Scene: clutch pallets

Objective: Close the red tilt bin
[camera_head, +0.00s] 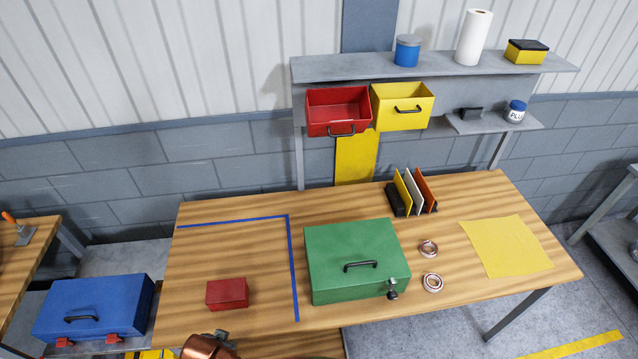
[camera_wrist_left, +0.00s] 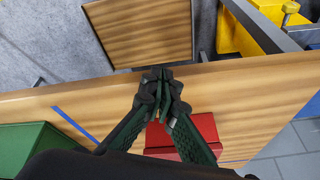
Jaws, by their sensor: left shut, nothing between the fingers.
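The red tilt bin (camera_head: 338,110) hangs under the shelf at the back of the bench. It is tilted forward and open, its inside showing above a front with a black handle (camera_head: 342,130). My left gripper (camera_wrist_left: 160,78) shows in the left wrist view, its dark fingers together and empty. It is over the near part of the bench, by the small red box (camera_wrist_left: 200,126), far from the bin. In the head view this box (camera_head: 227,293) lies inside the blue tape corner. My right gripper is not in view.
A green case (camera_head: 357,260), dividers (camera_head: 412,190), two rings and a yellow sheet (camera_head: 505,247) occupy the bench (camera_head: 190,260). The bench's back left is clear.

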